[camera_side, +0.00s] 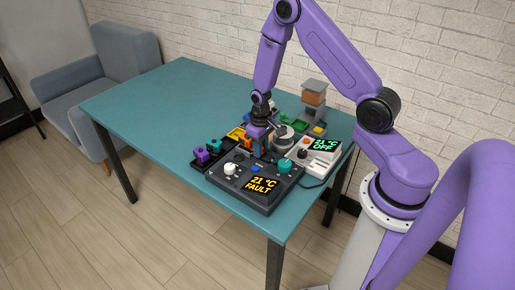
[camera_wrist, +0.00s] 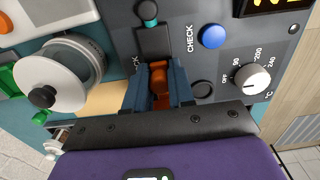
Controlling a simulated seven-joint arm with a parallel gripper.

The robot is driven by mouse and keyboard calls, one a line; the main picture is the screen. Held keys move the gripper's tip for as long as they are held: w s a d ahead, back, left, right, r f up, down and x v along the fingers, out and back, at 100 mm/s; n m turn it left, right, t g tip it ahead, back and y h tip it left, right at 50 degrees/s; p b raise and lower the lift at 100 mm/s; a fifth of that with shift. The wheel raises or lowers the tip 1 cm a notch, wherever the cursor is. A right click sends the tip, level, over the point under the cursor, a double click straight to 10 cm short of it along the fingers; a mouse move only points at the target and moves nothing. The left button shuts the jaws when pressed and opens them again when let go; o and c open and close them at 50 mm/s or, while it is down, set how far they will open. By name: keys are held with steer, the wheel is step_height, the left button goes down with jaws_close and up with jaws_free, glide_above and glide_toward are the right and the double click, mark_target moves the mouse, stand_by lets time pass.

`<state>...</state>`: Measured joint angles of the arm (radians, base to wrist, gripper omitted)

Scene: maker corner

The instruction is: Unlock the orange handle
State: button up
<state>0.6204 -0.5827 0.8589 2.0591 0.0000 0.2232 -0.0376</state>
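The orange handle (camera_wrist: 160,78) shows in the wrist view on the dark grey control panel (camera_wrist: 185,62), between the two blue fingers of my gripper (camera_wrist: 161,92). The fingers sit close on both sides of it and appear shut on it. Lettering ending in "CK" lies beside them, partly hidden. In the side view my gripper (camera_side: 258,143) points down at the back edge of the panel (camera_side: 225,184). I cannot make out the handle there. The panel's display (camera_side: 261,187) reads "21 °C FAULT".
A metal, disc-shaped device (camera_wrist: 60,78) stands close on the left. A white unit (camera_side: 318,154) reads "OFF". The teal table (camera_side: 150,100) is clear at left.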

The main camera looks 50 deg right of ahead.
steer(key=shift+c, duration=0.9)
steer(key=shift+s, duration=1.35)
steer(key=o, duration=0.6)
step_height(320, 180, up, 7)
